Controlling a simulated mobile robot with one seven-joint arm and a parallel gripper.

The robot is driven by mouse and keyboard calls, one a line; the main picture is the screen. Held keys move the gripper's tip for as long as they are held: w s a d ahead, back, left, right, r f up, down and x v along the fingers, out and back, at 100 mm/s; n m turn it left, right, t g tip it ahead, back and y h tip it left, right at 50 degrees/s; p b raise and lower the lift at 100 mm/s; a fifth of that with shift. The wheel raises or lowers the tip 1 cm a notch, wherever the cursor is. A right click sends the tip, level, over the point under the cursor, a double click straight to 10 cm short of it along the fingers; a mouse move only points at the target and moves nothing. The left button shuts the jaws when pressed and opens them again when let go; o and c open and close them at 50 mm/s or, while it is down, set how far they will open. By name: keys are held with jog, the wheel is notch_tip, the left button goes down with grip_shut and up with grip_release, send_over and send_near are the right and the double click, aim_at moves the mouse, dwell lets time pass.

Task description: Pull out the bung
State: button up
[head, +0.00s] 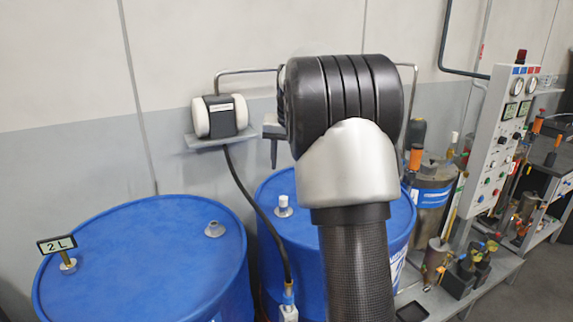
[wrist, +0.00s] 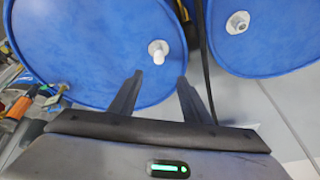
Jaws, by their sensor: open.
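A white bung (head: 284,201) stands upright in a round grey fitting on top of the right blue drum (head: 270,190). In the wrist view the bung (wrist: 158,57) is near the drum's rim, just beyond the fingertips and roughly centred between them. My gripper (wrist: 160,78) is open, with its two dark fingers apart and nothing between them. In the head view my gripper (head: 274,163) shows only partly beside my arm, above and apart from the bung. My arm hides much of the right drum.
A left blue drum (head: 140,250) has a bare fitting (head: 215,229) and a "2 L" sign (head: 57,243). A wall shelf (head: 215,138) holds a pump-like unit (head: 220,116); its black hose (head: 250,198) runs down between the drums. A cluttered bench (head: 490,275) stands right.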

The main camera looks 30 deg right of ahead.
jog(key=n, duration=0.2)
send_near(284, 199)
jog(key=x, duration=0.9)
jog(key=shift+w+p, duration=0.2)
jog(key=shift+p, duration=0.15)
grip_shut()
jog(key=shift+r, duration=0.35)
jog(key=shift+r+p, duration=1.75)
jog(key=shift+r, duration=0.7)
jog(key=shift+a, duration=0.1)
